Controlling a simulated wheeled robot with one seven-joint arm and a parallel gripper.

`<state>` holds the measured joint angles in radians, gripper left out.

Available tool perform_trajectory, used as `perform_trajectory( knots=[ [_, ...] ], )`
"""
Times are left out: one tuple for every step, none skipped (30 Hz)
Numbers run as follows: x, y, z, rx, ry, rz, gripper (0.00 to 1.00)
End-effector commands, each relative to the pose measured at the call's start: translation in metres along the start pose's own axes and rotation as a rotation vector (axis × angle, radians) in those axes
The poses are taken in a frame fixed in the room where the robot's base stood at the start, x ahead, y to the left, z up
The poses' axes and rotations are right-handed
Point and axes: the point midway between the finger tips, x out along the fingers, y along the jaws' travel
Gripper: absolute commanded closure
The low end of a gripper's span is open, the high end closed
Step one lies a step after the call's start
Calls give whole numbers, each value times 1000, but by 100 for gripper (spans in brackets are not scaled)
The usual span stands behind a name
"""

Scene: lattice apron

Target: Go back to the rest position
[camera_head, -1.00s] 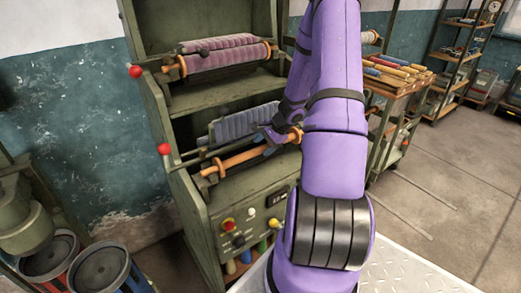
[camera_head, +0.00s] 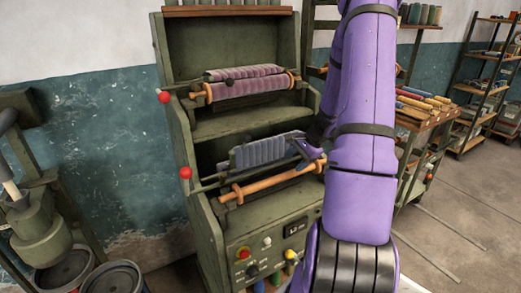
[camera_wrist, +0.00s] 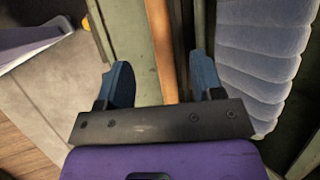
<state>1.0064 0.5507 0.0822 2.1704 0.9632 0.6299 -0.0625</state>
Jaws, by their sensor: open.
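My gripper (camera_head: 311,150) is at the right end of the lower wooden roller (camera_head: 265,184) on the green machine (camera_head: 205,190). In the wrist view my gripper (camera_wrist: 163,82) has its two blue fingers spread wide. The orange-brown wooden bar (camera_wrist: 162,45) runs between them, with visible gaps on both sides. How deep the bar sits between the fingers I cannot tell. A grey ribbed roll (camera_head: 265,152) lies just behind the bar, and in the wrist view the ribbed roll (camera_wrist: 258,60) is right of the fingers.
A pink ribbed roll (camera_head: 245,84) sits on the shelf above. Red knobs (camera_head: 185,172) stick out at the machine's left. Drums (camera_head: 68,272) stand lower left. A wooden table with coloured rolls (camera_head: 424,101) stands right. Open floor (camera_head: 450,215) lies at the right.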

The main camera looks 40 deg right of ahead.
Motion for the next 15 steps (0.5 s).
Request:
perform_trajectory(
  knots=[
    [0, 0, 0, 0, 0, 0, 39],
    [0, 0, 0, 0, 0, 0, 39],
    [0, 0, 0, 0, 0, 0, 39],
    [0, 0, 0, 0, 0, 0, 39],
    [0, 0, 0, 0, 0, 0, 39],
    [0, 0, 0, 0, 0, 0, 39],
    [0, 0, 1, -2, 0, 0, 39],
    [-1, -1, 2, -7, 0, 1, 39],
    [-2, -3, 6, -18, 0, 3, 39],
    [-3, -5, 10, -31, 0, 5, 39],
    [-6, -8, 15, -50, -1, 9, 39],
    [-10, -13, 24, -80, 0, 14, 39],
    [-13, -16, 33, -107, 0, 19, 39],
    [-17, -20, 43, -140, 0, 25, 39],
    [-23, -26, 57, -187, 1, 33, 39]
  ],
)
